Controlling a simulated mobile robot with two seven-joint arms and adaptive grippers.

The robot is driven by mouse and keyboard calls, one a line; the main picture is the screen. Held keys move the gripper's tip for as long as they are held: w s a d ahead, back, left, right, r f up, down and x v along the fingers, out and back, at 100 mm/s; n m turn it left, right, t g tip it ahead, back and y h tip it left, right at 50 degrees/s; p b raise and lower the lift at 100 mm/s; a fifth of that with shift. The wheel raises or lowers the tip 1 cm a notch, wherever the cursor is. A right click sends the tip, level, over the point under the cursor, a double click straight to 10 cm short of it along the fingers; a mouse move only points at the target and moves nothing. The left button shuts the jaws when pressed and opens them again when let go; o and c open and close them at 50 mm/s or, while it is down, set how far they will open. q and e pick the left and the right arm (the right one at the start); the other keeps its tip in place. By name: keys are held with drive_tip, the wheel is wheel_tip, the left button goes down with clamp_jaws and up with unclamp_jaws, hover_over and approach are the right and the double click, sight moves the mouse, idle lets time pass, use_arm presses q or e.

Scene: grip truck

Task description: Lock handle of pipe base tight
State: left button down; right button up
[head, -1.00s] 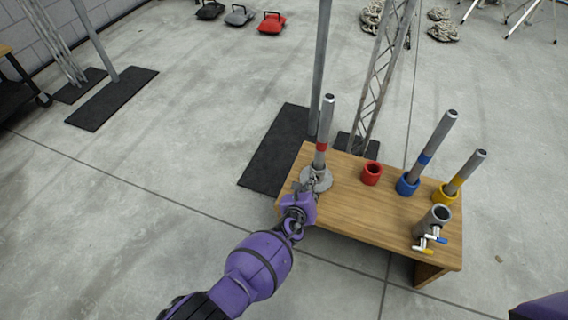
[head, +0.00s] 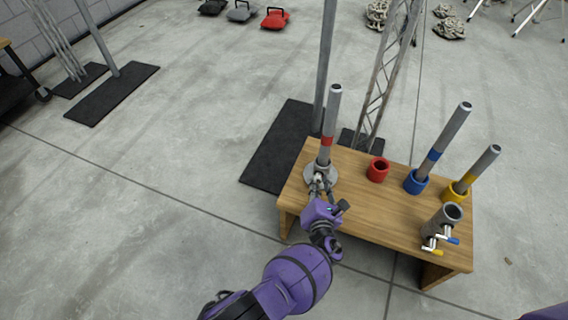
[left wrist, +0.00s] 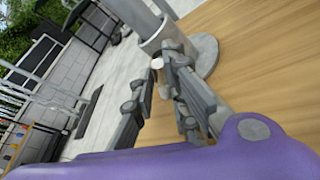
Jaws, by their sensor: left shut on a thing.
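The grey round pipe base (head: 311,180) stands at the left end of the wooden table. A grey pipe (head: 332,115) with a red band stands upright in it. In the left wrist view the base's flat disc (left wrist: 207,57) and its sleeve (left wrist: 168,33) show beyond the fingers. My left gripper (head: 319,186) is at the near side of the base, with its fingers (left wrist: 168,88) around the small pale end of the handle (left wrist: 157,64). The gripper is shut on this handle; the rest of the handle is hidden. My right gripper is out of view.
On the wooden table (head: 370,217), a red cup (head: 377,171) stands empty, and blue (head: 416,183) and yellow (head: 456,192) cups hold tilted pipes. A grey tube with small handles (head: 444,219) is at the front right. A post and truss rise behind the table.

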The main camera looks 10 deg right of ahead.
use_arm(q)
drive_tip(key=m+b, duration=0.1)
drive_tip(key=m+t+b, duration=0.1)
drive_tip(key=m, duration=0.1)
drive_tip(key=m+t+b, duration=0.1)
drive_tip(key=b, duration=0.1)
drive_tip(key=shift+s+d+f+y, duration=0.15)
drive_tip(key=shift+d+f+y, duration=0.15)
drive_tip(key=shift+d, duration=0.05)
drive_tip(key=shift+m+t, duration=0.4)
drive_tip(key=shift+m, duration=0.2)
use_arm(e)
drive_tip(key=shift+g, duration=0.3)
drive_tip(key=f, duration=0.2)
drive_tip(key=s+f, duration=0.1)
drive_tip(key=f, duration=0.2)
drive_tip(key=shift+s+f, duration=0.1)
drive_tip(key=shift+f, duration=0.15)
use_arm(q)
drive_tip(key=shift+b, duration=0.35)
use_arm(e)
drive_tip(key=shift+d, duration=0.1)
use_arm(q)
drive_tip(key=c, duration=1.8)
unclamp_jaws()
